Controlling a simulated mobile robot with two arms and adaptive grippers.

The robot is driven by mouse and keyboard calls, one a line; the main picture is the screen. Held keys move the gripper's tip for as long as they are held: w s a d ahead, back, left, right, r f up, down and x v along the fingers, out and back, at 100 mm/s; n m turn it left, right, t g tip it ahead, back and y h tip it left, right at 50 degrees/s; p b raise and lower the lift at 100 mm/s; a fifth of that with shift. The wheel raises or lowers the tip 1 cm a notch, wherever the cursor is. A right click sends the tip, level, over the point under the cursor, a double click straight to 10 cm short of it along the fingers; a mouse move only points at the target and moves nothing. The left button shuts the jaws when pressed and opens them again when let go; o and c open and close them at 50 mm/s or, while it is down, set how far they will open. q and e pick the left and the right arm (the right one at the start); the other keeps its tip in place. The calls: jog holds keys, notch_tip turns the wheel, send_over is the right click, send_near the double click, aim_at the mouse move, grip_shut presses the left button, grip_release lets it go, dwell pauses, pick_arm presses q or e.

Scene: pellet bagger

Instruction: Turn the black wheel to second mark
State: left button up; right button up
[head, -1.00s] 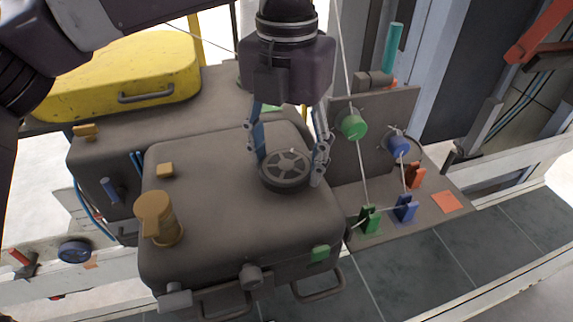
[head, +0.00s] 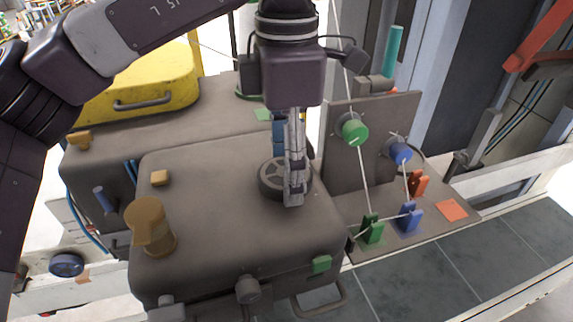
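The black wheel (head: 268,178) is a spoked handwheel lying flat on top of the grey machine housing (head: 220,225). My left gripper (head: 290,185) reaches down over it from above. It is seen edge-on, with one finger in front of the wheel's right part, its tip low at the near side of the rim. The other finger is mostly hidden behind, so the gap between them and any contact with the rim cannot be judged. I cannot make out marks around the wheel. My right gripper is not in view.
An ochre knob (head: 150,225) and a small ochre block (head: 160,178) stand left on the housing. Green (head: 354,130) and blue (head: 399,152) knobs with cords are on a panel at right. A yellow case (head: 140,90) is behind.

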pick_arm(q)
jog(key=m, duration=0.6)
jog(key=shift+m, duration=0.3)
dwell(0.4)
jog(key=o, duration=1.2)
jog(key=shift+c, duration=0.2)
notch_tip(320, 180, up, 12)
